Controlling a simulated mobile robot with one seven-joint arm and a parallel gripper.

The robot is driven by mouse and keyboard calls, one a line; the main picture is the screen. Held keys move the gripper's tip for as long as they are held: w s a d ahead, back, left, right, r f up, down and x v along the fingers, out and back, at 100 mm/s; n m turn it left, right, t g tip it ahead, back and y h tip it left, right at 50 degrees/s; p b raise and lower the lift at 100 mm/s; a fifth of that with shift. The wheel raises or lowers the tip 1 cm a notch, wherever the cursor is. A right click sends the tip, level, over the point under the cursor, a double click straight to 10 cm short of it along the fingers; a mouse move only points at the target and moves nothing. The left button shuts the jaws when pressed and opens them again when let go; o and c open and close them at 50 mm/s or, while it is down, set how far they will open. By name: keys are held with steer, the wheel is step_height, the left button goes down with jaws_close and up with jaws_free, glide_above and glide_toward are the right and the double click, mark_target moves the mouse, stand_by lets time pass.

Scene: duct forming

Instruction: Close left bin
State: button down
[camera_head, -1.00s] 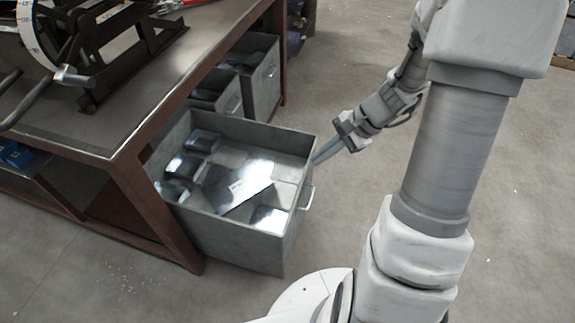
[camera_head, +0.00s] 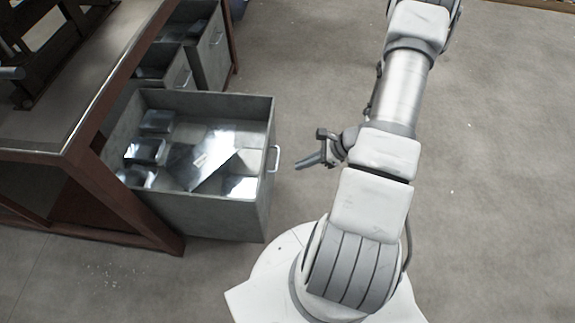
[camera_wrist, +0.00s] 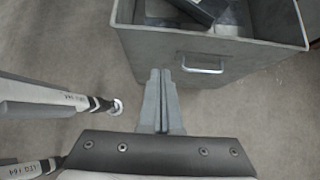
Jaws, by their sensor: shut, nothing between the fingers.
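A grey metal bin (camera_head: 205,213) stands pulled out from under the workbench in the head view, with shiny blocks and a dark plate in it. Its handle (camera_head: 274,159) is on its right face. In the wrist view the bin front (camera_wrist: 235,62) and handle (camera_wrist: 203,66) are ahead, at the top. My gripper (camera_head: 303,164) is to the right of the handle, apart from it, pointing left. In the wrist view my gripper's fingers (camera_wrist: 160,75) are together and empty, their tips just below and left of the handle.
Two more grey bins, a nearer one (camera_head: 184,78) and a farther one (camera_head: 213,43), sit under the workbench (camera_head: 75,135) behind the open bin. A red-brown bench leg (camera_head: 130,205) stands left of the open bin. The concrete floor to the right is clear.

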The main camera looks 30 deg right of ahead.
mark_target(260, 175)
steer(key=shift+w+a+f+b, duration=0.45)
steer(key=shift+w+a+f, duration=0.55)
steer(key=shift+a, duration=0.4)
steer(key=shift+w+a+f+b, duration=0.5)
steer(key=shift+w+a+f, duration=0.5)
steer(key=shift+a, duration=0.45)
steer(key=shift+w+a+f+b, duration=0.45)
steer(key=shift+w+a+f, duration=0.4)
steer(key=shift+a+f, duration=0.4)
steer(key=shift+a+r, duration=0.15)
steer(key=shift+a, duration=0.05)
